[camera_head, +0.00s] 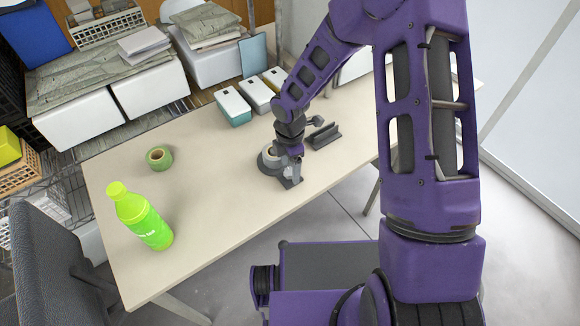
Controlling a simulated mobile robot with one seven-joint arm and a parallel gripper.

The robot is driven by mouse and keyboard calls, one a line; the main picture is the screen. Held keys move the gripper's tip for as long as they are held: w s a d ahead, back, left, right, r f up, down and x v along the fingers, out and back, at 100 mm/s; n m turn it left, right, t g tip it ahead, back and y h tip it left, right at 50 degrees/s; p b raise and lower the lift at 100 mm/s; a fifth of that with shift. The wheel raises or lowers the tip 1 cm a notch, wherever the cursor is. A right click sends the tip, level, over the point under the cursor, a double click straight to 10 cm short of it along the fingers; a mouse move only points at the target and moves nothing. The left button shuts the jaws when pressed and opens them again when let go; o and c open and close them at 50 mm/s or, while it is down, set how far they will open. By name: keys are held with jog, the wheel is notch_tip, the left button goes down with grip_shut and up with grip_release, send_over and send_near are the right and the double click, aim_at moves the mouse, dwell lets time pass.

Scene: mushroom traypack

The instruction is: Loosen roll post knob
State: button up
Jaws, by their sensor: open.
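A dark grey roll holder (267,163) stands near the front edge of the table, right of its middle. A pale roll (270,154) shows partly on it. My gripper (291,170) is at the holder, over its right side, pointing down. It is small in the picture, and the arm's wrist covers part of the holder. The post knob is hidden behind my gripper or too small to make out. I cannot tell whether the fingers touch it.
A green tape roll (159,158) and a bright green bottle (144,220) stand on the left of the table (205,190). Several lidded boxes (234,107) line the back edge. A dark slotted rack (325,136) sits right of the holder. The table's left middle is clear.

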aim_at(290, 171)
notch_tip(290, 171, up, 17)
jog(key=p, duration=0.2)
jog(key=shift+f, duration=0.1)
dwell(0.4)
